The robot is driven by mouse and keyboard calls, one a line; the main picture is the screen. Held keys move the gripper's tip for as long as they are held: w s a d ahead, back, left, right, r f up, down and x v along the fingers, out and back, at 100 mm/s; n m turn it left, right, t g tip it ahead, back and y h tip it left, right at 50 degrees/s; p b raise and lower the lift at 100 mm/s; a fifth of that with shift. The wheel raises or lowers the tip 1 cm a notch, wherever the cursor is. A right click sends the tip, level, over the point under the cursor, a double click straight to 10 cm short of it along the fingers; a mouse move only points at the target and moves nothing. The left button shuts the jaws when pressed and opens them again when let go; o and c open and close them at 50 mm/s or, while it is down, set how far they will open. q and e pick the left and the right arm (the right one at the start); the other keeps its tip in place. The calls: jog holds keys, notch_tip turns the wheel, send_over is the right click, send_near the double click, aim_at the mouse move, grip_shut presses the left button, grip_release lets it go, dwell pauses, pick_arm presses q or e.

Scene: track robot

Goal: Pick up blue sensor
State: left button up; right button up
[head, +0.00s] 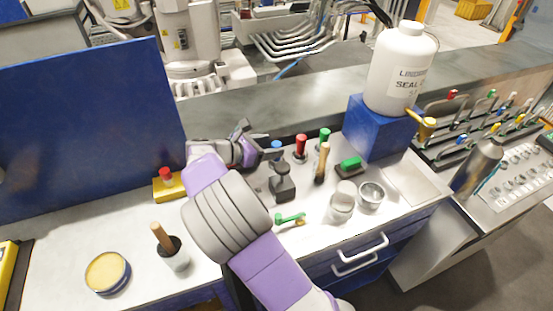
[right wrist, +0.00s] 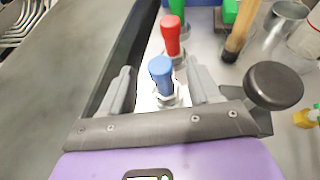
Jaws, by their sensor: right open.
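The blue sensor (head: 277,146) stands upright on the bench, partly hidden by my gripper in the head view. In the right wrist view the blue sensor (right wrist: 162,75) has a rounded blue top on a shiny metal base. My right gripper (head: 259,141) is open beside it. In the right wrist view the two fingers of my right gripper (right wrist: 161,86) lie on either side of the sensor, with gaps to both. Whether the fingers are at its full depth is hard to tell. My left gripper is not in view.
A red-topped sensor (right wrist: 171,36) and a green-topped one (head: 324,136) stand close behind. A wooden-handled tool (head: 322,162) and a black-knobbed item (right wrist: 274,85) are nearby. A large white bottle (head: 400,68) stands on a blue block (head: 377,128). A raised ledge runs behind.

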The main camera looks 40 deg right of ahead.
aim_at(277, 144)
jog(key=b+x, duration=0.1)
jog(key=x, duration=0.2)
jog(key=shift+d+f, duration=0.15)
jog(key=c, duration=1.1)
